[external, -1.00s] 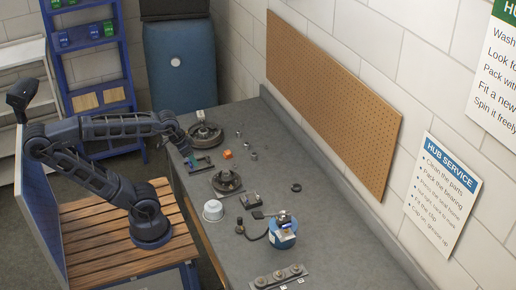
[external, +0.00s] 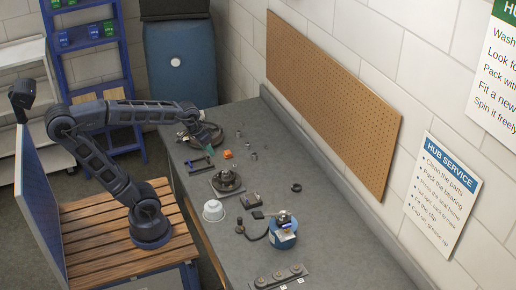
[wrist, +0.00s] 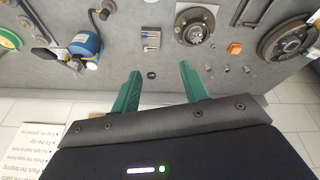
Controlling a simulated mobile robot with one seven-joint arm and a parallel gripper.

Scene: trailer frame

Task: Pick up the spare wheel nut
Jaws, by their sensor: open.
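Small grey nut-like pieces stand on the bench: one (external: 239,133) farther back, one (external: 249,146) in the middle and one (external: 254,156) nearer. I cannot tell which one is the spare wheel nut. A dark ring (external: 296,188) lies apart nearer the wall; it shows between my fingertips in the wrist view (wrist: 151,75). My gripper (external: 194,138) is open and empty, above the far left part of the bench. Its green fingers (wrist: 160,72) are spread wide.
An orange block (external: 228,154), a hub (external: 228,182) and a large dark drum (external: 205,134) stand near the nuts. A dark frame (external: 199,165) lies at the bench's left edge. The wall side is mostly clear.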

